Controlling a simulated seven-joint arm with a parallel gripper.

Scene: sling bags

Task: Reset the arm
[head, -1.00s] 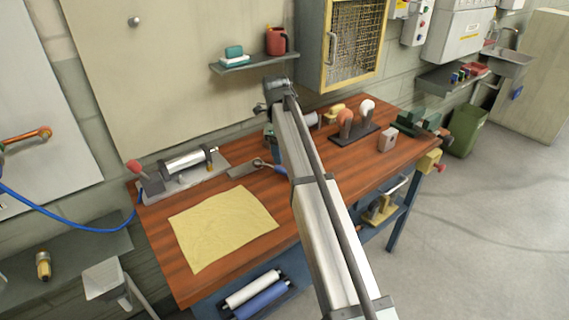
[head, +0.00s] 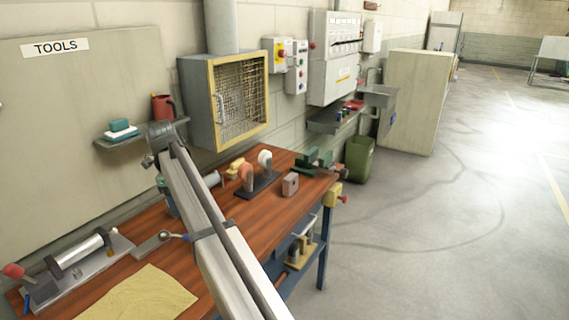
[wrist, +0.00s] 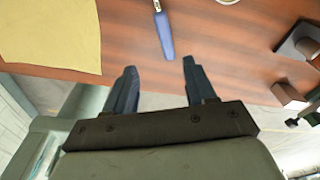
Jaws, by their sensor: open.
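My gripper (wrist: 160,85) shows in the wrist view with its two dark fingers spread apart and nothing between them. It hangs above the wooden workbench (wrist: 225,45), near its edge. In the head view my arm stretches from the lower middle up towards the wall shelf, and it hides part of the bench. I cannot make out my fingers in the head view.
A yellow cloth (head: 140,297) lies on the bench's near left. A roller device (head: 80,262), a blue-handled tool (head: 165,240), a stand with rounded tops (head: 257,185) and a small block (head: 290,184) are also there. A green bin (head: 359,159) stands right.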

